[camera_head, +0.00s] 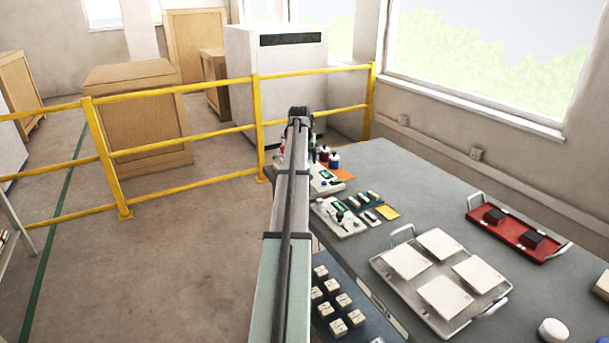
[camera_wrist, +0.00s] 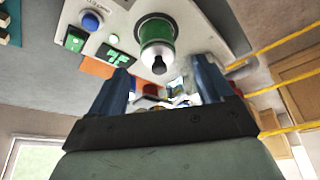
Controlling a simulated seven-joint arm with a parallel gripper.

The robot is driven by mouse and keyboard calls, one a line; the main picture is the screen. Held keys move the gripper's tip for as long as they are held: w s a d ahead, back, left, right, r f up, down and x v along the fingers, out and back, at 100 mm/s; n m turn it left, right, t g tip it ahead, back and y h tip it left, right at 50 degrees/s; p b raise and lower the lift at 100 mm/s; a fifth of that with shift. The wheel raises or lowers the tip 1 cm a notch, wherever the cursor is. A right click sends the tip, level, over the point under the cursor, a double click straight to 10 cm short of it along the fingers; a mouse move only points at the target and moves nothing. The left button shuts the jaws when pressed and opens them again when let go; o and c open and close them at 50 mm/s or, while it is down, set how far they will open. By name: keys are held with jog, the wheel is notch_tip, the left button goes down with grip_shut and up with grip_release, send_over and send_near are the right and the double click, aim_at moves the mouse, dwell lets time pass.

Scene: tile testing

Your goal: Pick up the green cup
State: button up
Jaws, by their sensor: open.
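In the wrist view, a green cylindrical thing (camera_wrist: 156,32) with a pale rim and a dark-tipped metal end stands out from a light instrument panel (camera_wrist: 200,25). I cannot tell for sure whether it is the green cup. My gripper (camera_wrist: 162,80) is open, its two blue fingers apart. The green thing shows beyond the fingertips, roughly between them and not visibly gripped. Small, blurred red, white and blue things show between the fingers. In the head view, my arm reaches to the table's far end; the fingers and any green cup there are hidden behind it.
An orange mat (camera_head: 341,172) and a dark blue bottle (camera_head: 334,160) lie near my arm's end. Another instrument (camera_head: 340,218), a tray of white tiles (camera_head: 385,268) and a red tray (camera_head: 500,238) are nearer. A yellow railing (camera_head: 185,148) borders the table's far left.

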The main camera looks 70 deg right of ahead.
jog(key=shift+x, duration=3.75)
jog(key=shift+s+a+f, duration=0.1)
jog(key=shift+s+a, duration=0.05)
jog(key=shift+c, duration=0.2)
jog(key=c, duration=1.1)
